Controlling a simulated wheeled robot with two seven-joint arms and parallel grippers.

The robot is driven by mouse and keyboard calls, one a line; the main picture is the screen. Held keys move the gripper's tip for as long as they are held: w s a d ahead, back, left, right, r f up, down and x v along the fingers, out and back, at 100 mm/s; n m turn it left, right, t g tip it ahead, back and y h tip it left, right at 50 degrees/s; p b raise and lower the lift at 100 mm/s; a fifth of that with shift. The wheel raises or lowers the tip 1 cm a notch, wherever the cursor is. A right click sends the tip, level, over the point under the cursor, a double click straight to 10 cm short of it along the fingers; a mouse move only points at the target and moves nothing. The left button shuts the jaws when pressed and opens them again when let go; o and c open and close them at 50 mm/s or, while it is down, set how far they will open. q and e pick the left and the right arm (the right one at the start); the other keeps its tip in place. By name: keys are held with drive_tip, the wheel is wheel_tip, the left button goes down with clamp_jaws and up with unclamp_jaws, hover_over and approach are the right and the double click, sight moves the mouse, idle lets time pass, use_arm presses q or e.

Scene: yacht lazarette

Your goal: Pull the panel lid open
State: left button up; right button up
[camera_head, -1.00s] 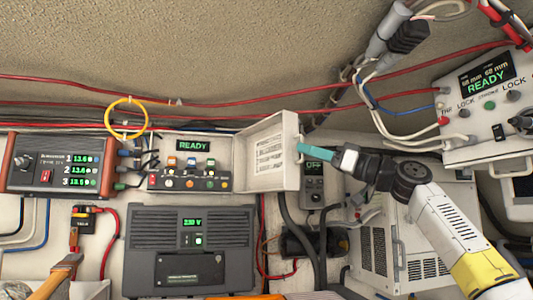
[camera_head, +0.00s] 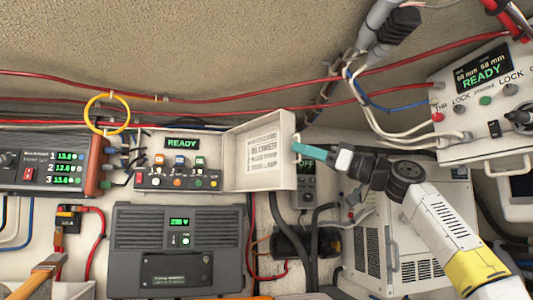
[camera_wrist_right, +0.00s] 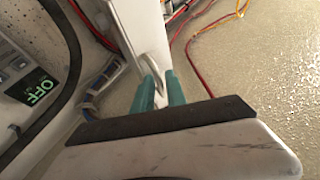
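The panel lid (camera_head: 284,176) is a cream, shallow box-like cover with printed text on its inner face. It stands swung open at the right side of the control panel (camera_head: 180,158), whose green READY display, coloured switches and knobs are uncovered. My right gripper (camera_head: 302,149) is at the lid's free right edge, its teal fingers pointing left. In the right wrist view the teal fingertips (camera_wrist_right: 160,92) sit on either side of a small pale handle (camera_wrist_right: 154,66) on the lid and appear closed on it. My left gripper is out of view.
A dark unit with a green display (camera_head: 180,250) sits below the panel. A box showing OFF (camera_head: 306,180) and dark hoses are just right of the lid. A white louvred box (camera_head: 425,225) is lower right. A hammer (camera_head: 42,272) is lower left.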

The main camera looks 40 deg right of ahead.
drive_tip(key=v, duration=0.8)
drive_tip(key=shift+w, duration=0.1)
idle(0.4)
drive_tip(key=w+a+f+n+g, duration=0.1)
drive_tip(key=a+g, duration=0.1)
drive_tip(key=a, duration=0.8)
drive_tip(key=w+a+f+g, duration=0.1)
drive_tip(key=w+a+g, duration=0.1)
drive_tip(key=a, duration=0.8)
drive_tip(key=w+a+f+m+g+h, duration=0.1)
drive_tip(key=w+a+f+g+h, duration=0.25)
drive_tip(key=a+f, duration=0.95)
drive_tip(key=a+f+m+g+h, duration=0.1)
drive_tip(key=a+f+m+g, duration=0.1)
drive_tip(key=f, duration=1.2)
drive_tip(key=a+f+m+g+h, duration=0.2)
drive_tip(key=a+f+g, duration=0.2)
drive_tip(key=f, duration=0.9)
drive_tip(key=shift+a+f+g, duration=0.35)
drive_tip(key=shift+a, duration=0.85)
